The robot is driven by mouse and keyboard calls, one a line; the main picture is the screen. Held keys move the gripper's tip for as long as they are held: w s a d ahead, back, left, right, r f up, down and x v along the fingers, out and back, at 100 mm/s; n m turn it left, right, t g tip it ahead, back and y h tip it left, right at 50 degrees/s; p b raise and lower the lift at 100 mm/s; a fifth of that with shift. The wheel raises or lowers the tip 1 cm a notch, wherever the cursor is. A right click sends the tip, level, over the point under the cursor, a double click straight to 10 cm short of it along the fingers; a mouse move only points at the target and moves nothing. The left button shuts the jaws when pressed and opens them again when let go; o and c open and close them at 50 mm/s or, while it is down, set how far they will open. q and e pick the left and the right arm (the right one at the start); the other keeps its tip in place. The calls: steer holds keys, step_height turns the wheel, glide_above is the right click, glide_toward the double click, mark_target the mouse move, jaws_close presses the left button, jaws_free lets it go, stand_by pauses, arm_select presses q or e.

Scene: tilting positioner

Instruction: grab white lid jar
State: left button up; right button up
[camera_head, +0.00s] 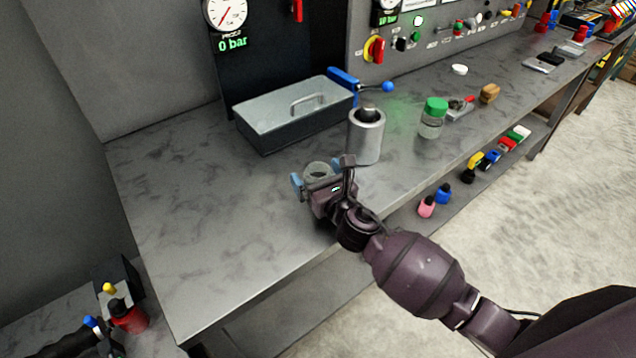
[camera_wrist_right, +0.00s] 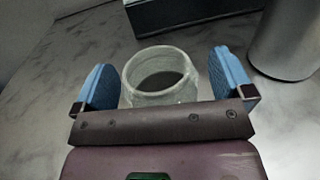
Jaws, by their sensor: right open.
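A clear glass jar (camera_head: 318,170) with an open top and no lid on it stands upright on the workbench. My right gripper (camera_head: 322,176) is at this jar, with its blue finger pads apart. In the right wrist view the jar (camera_wrist_right: 160,78) sits between the two open pads (camera_wrist_right: 166,85), with a gap visible on each side. A small white round piece (camera_head: 459,69), perhaps a lid, lies farther back on the bench. Another clear jar (camera_head: 431,124) wears a green lid. My left gripper is not in view.
A grey metal cylinder (camera_head: 366,138) stands close to the right of the open jar. A grey tray with a handle (camera_head: 290,126) is behind it. The bench (camera_head: 190,220) is clear to the left. Small bottles (camera_head: 427,206) stand on a lower shelf.

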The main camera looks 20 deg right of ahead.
steer(key=c, duration=1.1)
steer(key=shift+o, duration=0.2)
steer(key=shift+r, duration=0.15)
